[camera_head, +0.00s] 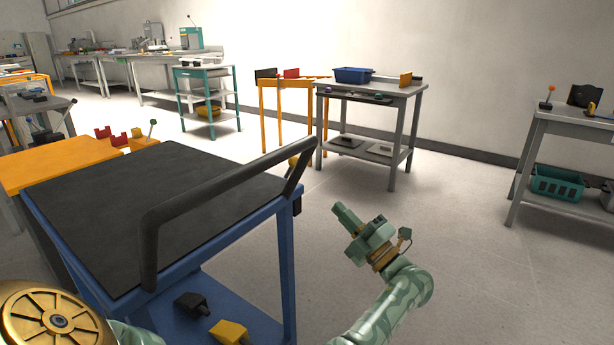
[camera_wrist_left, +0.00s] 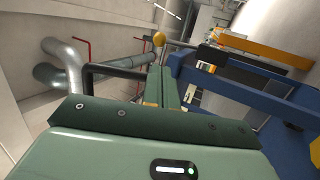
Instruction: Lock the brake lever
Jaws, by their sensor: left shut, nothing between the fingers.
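A yellow ball knob (camera_head: 293,160) shows at the far right corner of the blue cart (camera_head: 287,262), partly behind the cart's black handle; I take it as the end of the brake lever. In the left wrist view the yellow knob (camera_wrist_left: 158,39) sits on a thin grey rod, just past the fingertips in the picture. My left gripper (camera_head: 341,210) is shut and empty, right of the cart handle and apart from the knob. The same gripper (camera_wrist_left: 160,70) shows its green fingers together in the left wrist view. My right gripper is not in view.
The cart's black handle (camera_head: 225,190) rises between the cart's dark top and my left gripper. A black block (camera_head: 190,304) and a yellow block (camera_head: 229,331) lie on its lower shelf. A grey table (camera_head: 397,89) stands behind.

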